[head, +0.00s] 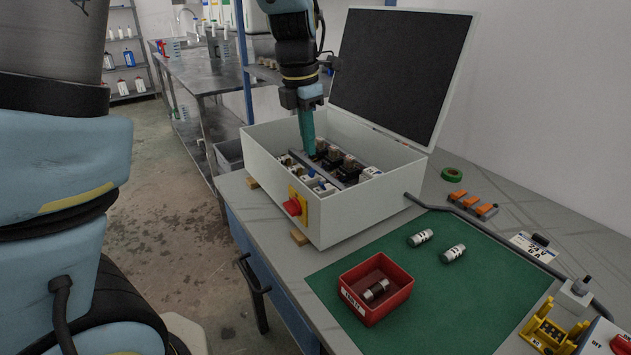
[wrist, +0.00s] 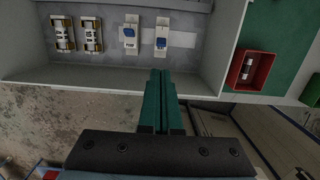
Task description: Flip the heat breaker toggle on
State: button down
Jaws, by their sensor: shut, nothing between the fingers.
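An open white control box (head: 275,190) stands on the bench with its dark-lined lid raised. Two white breakers with blue toggles sit side by side in the wrist view: a left one (wrist: 129,37) and a right one (wrist: 162,35). The left toggle sits higher on its body than the right one. Their labels are too small to read surely, so I cannot tell which is heat. My gripper (wrist: 160,74) has green fingers, shut and empty, pointing toward the right breaker, apart from it in the picture. In the head view my gripper (head: 312,153) reaches down into the box.
Two fuses in holders (wrist: 77,34) sit left of the breakers. The box's near wall (wrist: 110,76) lies close to my fingers. A red emergency button (head: 293,207) is on the box front. A red bin (head: 352,308) and two loose cylinders (head: 437,246) lie on the green mat (head: 440,310).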

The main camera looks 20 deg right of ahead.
aim_at(322, 186)
dwell(0.3)
jog(key=f, duration=0.6)
jog(key=d+f+p, duration=0.1)
jog(key=f, duration=0.3)
jog(key=shift+w, duration=0.15)
